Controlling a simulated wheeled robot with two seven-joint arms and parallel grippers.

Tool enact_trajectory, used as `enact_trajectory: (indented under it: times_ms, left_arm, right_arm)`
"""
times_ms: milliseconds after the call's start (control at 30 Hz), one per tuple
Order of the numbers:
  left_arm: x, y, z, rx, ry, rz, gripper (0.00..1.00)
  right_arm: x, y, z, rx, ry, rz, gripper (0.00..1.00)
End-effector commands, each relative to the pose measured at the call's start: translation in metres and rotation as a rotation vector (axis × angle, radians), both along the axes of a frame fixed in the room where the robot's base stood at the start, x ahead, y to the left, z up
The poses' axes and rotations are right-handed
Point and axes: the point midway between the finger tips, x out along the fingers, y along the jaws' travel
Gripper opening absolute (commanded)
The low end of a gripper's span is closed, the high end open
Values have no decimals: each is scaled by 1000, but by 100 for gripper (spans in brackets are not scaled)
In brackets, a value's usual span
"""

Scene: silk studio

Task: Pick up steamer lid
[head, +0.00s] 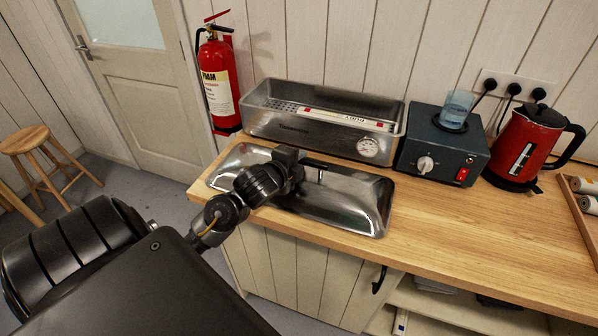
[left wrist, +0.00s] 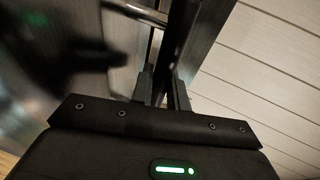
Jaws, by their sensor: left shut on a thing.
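The steamer lid (head: 345,200) is a shiny metal rectangular cover with a bar handle (head: 321,174) on top. It lies at the front left of the wooden worktop, in front of the open steamer (head: 325,132). My left gripper (head: 296,168) is over the middle of the lid at its handle, and its fingers hide part of it. In the left wrist view the fingers (left wrist: 162,92) are close together at the lid's metal bar (left wrist: 146,14), and the reflective lid surface fills the left side. My right gripper does not show.
On the worktop (head: 455,225), a dark control box (head: 440,146) with a blue beaker (head: 456,108) stands right of the steamer, then a red kettle (head: 520,145). A wooden tray (head: 572,205) is at the right edge. A fire extinguisher (head: 216,85) hangs behind. The worktop right of the lid is clear.

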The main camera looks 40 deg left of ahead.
Motion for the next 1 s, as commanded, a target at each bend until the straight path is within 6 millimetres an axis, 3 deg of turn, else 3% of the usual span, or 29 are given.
enact_trajectory:
  times_ms: [733,867,1000]
  left_arm:
    - [0,0,4,2,-4,0,0]
    - [1,0,14,3,-7,-1,0]
    - [1,0,38,9,-7,-3,0]
  right_arm:
    - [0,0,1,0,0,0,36]
    - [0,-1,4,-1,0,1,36]
    - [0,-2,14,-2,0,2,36]
